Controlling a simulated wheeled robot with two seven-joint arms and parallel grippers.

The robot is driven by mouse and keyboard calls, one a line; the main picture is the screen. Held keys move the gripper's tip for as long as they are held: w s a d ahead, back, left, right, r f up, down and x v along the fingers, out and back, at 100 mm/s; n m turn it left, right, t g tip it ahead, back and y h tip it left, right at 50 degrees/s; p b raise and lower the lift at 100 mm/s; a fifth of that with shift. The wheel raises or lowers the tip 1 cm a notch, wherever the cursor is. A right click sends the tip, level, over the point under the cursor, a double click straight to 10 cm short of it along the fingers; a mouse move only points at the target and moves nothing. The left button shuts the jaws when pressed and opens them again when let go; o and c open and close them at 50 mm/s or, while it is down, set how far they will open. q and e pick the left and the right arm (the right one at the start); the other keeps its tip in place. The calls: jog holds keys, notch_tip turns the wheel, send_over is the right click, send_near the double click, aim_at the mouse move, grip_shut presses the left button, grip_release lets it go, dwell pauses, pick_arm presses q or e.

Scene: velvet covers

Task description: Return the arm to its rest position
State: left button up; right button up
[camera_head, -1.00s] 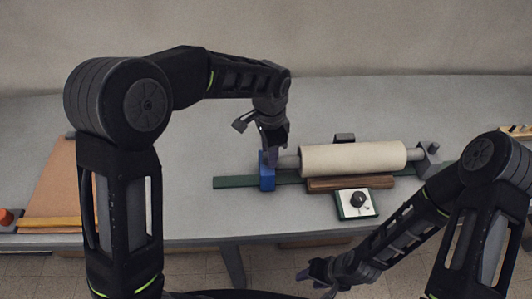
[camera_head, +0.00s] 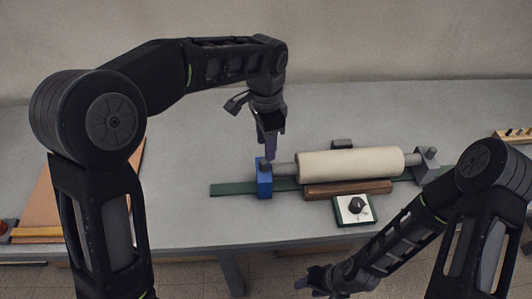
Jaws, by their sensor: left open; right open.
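My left gripper (camera_head: 270,146) points down just above the blue block (camera_head: 265,180) at the left end of the roller machine. Its fingers are open, and I cannot tell whether the tips clear the block. My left arm arches in from the left side of the head view. My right gripper (camera_head: 312,279) is low in front of the table's front edge, open and away from the machine. The cream roller (camera_head: 350,164) lies level between the blue block and a grey end block (camera_head: 425,163).
A green rail (camera_head: 232,188) and a brown wooden bar (camera_head: 345,189) run under the roller. A control box with a black knob (camera_head: 355,208) sits in front. A brown board (camera_head: 124,184) lies at left, partly hidden by my arm. A peg rack (camera_head: 515,136) stands far right.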

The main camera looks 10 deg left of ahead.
pick_arm(q)
jog(key=shift+r, duration=0.4)
